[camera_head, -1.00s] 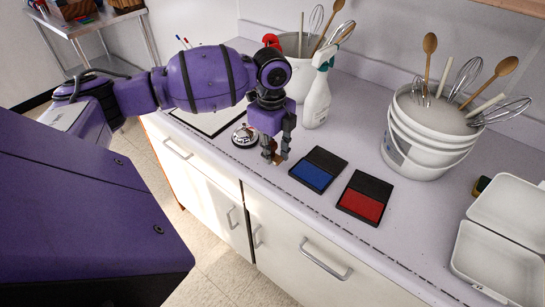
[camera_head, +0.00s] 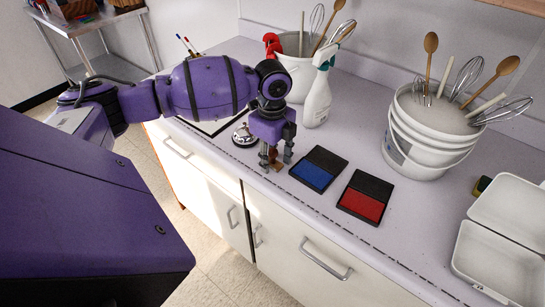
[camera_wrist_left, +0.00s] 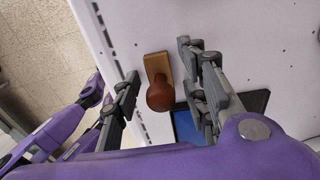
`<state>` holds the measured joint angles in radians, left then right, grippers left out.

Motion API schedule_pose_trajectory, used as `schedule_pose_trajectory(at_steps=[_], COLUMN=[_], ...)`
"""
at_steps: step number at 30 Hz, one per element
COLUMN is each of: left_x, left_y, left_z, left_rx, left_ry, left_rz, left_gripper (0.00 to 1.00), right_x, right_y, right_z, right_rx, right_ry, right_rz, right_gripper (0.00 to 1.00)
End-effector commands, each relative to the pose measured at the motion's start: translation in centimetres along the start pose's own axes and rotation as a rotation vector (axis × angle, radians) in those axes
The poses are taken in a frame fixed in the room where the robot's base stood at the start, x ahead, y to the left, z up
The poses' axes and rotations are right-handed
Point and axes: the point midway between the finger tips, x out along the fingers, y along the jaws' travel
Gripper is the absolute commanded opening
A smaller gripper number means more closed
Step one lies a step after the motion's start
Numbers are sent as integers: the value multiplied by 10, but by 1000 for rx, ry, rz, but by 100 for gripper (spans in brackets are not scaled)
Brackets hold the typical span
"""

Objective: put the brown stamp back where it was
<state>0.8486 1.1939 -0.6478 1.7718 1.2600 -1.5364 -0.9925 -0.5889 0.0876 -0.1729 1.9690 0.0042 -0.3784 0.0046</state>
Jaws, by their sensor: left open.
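The brown stamp (camera_wrist_left: 160,94), with a round wooden knob and a rectangular wooden base, stands on the counter in the left wrist view. In the head view only a bit of brown (camera_head: 275,166) shows between the fingers. My left gripper (camera_head: 276,161) is open, its fingers on either side of the stamp and apart from it in the left wrist view. The blue ink pad (camera_head: 318,169) lies just right of the gripper, and the red ink pad (camera_head: 366,197) lies further right. My right gripper is not in view.
A silver bell (camera_head: 243,136) stands close behind and left of the gripper. A spray bottle (camera_head: 318,97) and a utensil bucket (camera_head: 297,72) stand behind. A large white bucket (camera_head: 425,135) and an open white box (camera_head: 497,262) are on the right. The counter's front edge is near.

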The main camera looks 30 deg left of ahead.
Motion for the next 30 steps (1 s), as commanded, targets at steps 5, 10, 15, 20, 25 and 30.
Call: schedule_pose_trajectory(at_steps=[5, 10, 15, 20, 25, 30], left_x=[-19, -55, -91, -113, -122, -123], left_y=[-2, -2, -1, -1, 0, 0], left_z=[0, 0, 0, 0, 0, 0], left_rx=[1, 1, -1, 0, 0, 0], left_ry=[1, -1, 0, 1, 1, 1], left_rz=[-5, -6, -4, -2, 1, 1], left_gripper=[40, 40, 40, 40, 40, 40], right_x=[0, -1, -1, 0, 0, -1], right_y=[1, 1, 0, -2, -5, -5], right_z=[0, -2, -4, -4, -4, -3], right_rx=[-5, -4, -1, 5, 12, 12], right_ry=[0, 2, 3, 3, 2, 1], right_rz=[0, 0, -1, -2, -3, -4], right_gripper=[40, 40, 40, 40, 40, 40])
